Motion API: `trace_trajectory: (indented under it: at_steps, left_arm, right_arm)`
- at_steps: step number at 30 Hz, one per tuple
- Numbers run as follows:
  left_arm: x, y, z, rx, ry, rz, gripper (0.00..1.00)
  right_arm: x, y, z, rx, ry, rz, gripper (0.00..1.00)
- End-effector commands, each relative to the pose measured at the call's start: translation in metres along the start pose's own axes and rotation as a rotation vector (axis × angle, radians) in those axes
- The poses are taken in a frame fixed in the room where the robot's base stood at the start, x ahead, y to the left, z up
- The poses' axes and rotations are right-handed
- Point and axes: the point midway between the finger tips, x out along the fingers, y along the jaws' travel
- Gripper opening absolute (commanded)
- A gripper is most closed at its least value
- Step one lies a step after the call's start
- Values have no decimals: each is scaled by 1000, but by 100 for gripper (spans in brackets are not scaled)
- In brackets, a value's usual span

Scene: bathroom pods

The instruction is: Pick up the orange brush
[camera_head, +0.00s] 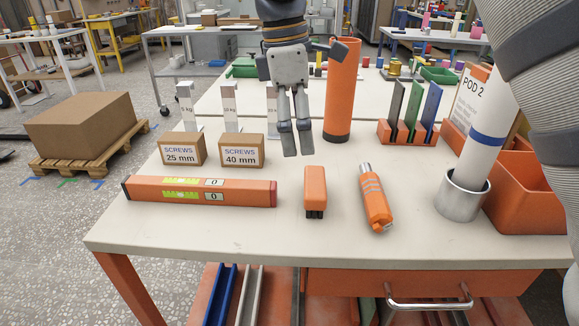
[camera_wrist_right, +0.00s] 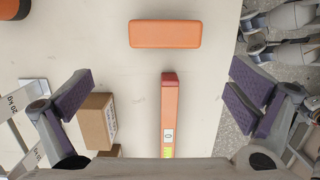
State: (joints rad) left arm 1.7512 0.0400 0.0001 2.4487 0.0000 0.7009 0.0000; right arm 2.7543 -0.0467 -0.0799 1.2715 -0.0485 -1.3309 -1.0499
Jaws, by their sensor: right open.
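The orange brush (camera_head: 315,188) lies on the table, a rounded orange block with dark bristles at its near end. In the right wrist view the brush (camera_wrist_right: 165,34) lies across the upper middle, showing only its plain orange top. My right gripper (camera_head: 294,142) hangs over the table, up and behind the brush in the head view, fingers pointing down. Its two fingers stand wide apart in the wrist view (camera_wrist_right: 162,95), with nothing between their pads, and the brush is beyond them. My left gripper is not in view.
An orange level (camera_head: 199,191) lies left of the brush, an orange-and-grey tool (camera_head: 375,200) right of it. Behind are two screw boxes (camera_head: 182,149) (camera_head: 242,151) and an orange cylinder (camera_head: 341,90). A metal cup (camera_head: 462,199) holding a white tube stands right. Table around the brush is clear.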

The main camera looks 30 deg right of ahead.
Motion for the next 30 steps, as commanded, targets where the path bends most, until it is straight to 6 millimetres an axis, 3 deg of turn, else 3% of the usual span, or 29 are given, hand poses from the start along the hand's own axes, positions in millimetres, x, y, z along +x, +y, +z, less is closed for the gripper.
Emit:
trace_trajectory:
  at_steps: [6,18,26,27,30]
  left_arm:
    - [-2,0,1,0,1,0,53]
    - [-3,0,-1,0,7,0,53]
    - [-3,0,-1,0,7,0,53]
    - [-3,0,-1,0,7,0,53]
    - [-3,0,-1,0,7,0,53]
  right_arm:
    - [46,-1,2,1,-4,-5,100]
    - [111,3,7,1,-1,-3,100]
    - [118,4,7,2,1,0,100]
    - [118,4,7,2,1,0,98]
    - [118,4,7,2,1,0,75]
